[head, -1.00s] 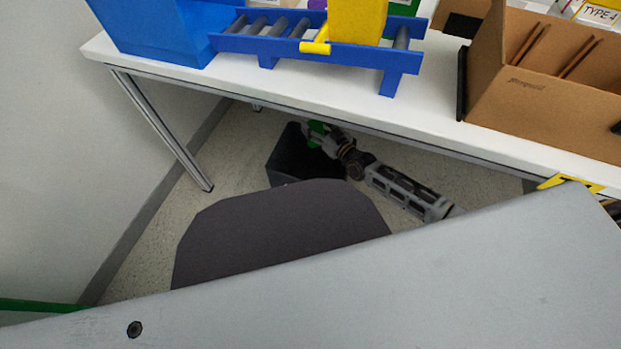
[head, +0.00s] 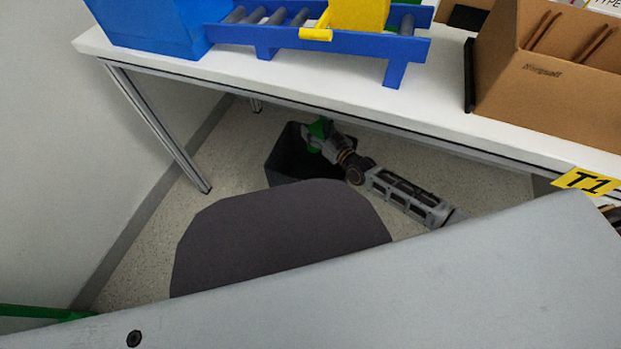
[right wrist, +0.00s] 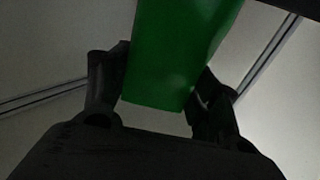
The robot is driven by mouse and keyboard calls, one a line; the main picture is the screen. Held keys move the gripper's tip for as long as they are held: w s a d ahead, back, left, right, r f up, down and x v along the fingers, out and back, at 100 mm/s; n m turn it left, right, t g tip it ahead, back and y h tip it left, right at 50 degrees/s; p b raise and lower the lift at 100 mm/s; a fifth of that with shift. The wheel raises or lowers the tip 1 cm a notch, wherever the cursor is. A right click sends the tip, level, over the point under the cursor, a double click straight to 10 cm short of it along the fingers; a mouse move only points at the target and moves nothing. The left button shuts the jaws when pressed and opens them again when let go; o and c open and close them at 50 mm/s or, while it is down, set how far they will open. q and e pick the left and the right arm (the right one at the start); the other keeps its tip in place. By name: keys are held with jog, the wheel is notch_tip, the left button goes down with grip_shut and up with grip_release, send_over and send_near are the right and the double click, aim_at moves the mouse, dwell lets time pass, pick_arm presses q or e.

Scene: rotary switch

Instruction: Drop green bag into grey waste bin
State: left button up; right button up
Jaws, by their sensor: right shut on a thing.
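The dark grey waste bin (head: 284,163) stands on the floor under the white table. My right gripper (head: 316,136) reaches under the table and is at the bin's opening in the head view. It is shut on the green bag (head: 318,127), of which only a small part shows there. In the right wrist view the green bag (right wrist: 178,55) fills the top middle, between the two dark fingers of the gripper (right wrist: 158,95). How deep the bag is relative to the bin's rim is hard to tell. My left gripper is not seen.
The white table (head: 290,95) passes above my right arm and carries a blue bin (head: 160,35), a blue roller rack (head: 345,50) and a cardboard box (head: 550,95). A dark grey rounded panel (head: 280,235) stands in front of the bin. A wall is at left.

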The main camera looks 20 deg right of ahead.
jog(key=o, duration=1.1)
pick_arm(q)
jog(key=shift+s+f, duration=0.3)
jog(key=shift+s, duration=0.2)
pick_arm(e)
jog(key=shift+v, duration=0.9)
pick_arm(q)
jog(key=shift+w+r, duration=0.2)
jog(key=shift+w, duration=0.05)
pick_arm(e)
jog(key=v, duration=1)
jog(key=shift+s, duration=0.1)
